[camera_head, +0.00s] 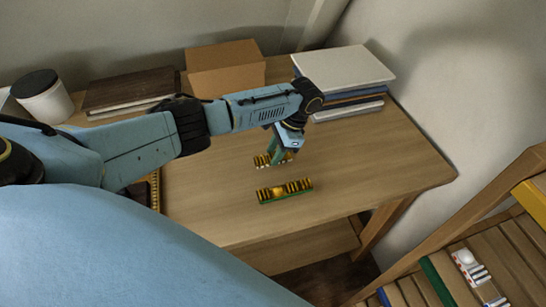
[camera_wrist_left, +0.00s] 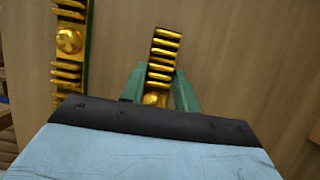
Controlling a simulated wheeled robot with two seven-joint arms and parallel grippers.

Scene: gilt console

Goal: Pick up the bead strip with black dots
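A bead strip (camera_head: 262,161) with gold and black bands and a pale near edge is under my left gripper (camera_head: 279,156), which hides part of it. In the left wrist view this strip (camera_wrist_left: 163,58) lies between the two green fingers of the left gripper (camera_wrist_left: 160,80). I cannot tell whether the fingers press on it or only stand beside it. A second strip (camera_head: 286,191) with gold and dark beads on a green base lies nearer the table's front edge; it also shows in the left wrist view (camera_wrist_left: 69,45). Black dots cannot be made out on either. My right gripper is out of view.
The wooden table (camera_head: 380,160) is clear to the right. A cardboard box (camera_head: 225,67), a stack of books (camera_head: 345,72), a dark-topped stack (camera_head: 130,88) and a black-lidded jar (camera_head: 45,98) stand behind. A slatted rack (camera_head: 500,250) with white pieces is at lower right.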

